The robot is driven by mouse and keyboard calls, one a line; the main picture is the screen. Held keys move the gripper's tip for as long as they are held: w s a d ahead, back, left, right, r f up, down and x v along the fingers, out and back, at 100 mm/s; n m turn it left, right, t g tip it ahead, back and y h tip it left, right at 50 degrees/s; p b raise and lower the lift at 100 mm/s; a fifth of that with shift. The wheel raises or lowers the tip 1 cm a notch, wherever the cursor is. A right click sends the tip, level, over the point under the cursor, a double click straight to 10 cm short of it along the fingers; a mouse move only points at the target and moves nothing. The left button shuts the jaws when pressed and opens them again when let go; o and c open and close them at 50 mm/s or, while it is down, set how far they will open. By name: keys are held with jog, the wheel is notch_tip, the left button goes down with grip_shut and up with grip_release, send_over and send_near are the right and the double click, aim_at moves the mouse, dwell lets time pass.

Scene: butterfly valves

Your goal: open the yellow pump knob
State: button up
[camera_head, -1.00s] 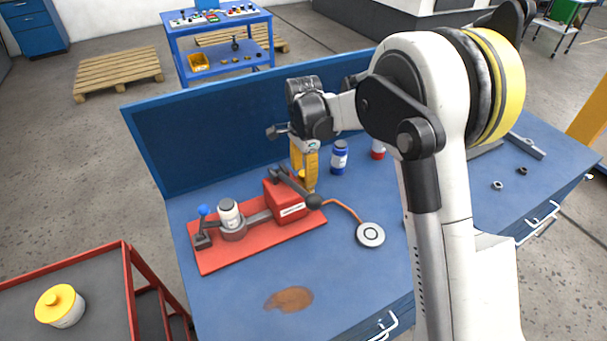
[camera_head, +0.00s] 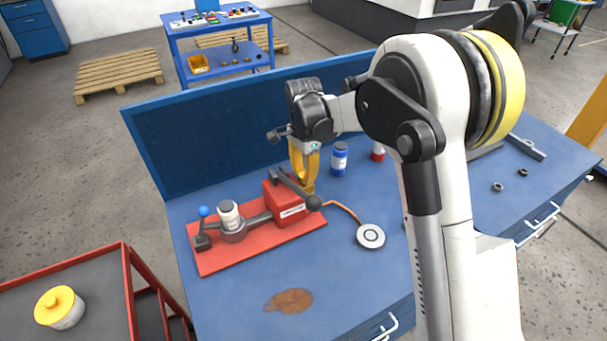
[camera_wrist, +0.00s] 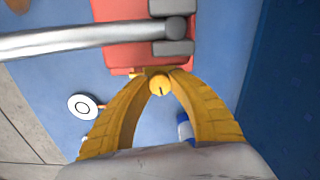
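The yellow pump knob (camera_wrist: 160,86) shows in the wrist view at the edge of the red pump body (camera_wrist: 120,48), with a short dark mark on its face. My gripper (camera_wrist: 161,75) has yellow fingers that converge on the knob from both sides, touching it. In the head view my gripper (camera_head: 306,184) points down just behind the red pump body (camera_head: 284,203), and its fingers hide the knob. A dark lever with a round black end lies across the top of the pump body.
The pump is on a red base plate (camera_head: 262,244) with a white-capped cylinder (camera_head: 229,215) and a blue-knobbed lever (camera_head: 203,212). A blue bottle (camera_head: 339,159) stands close right of my gripper. A round white disc (camera_head: 370,236) lies on the blue bench, with a raised panel behind.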

aim_at(303, 175)
jog(key=o, duration=0.5)
jog(key=shift+r, duration=0.1)
notch_tip(303, 175, up, 12)
jog(key=shift+f, duration=0.1)
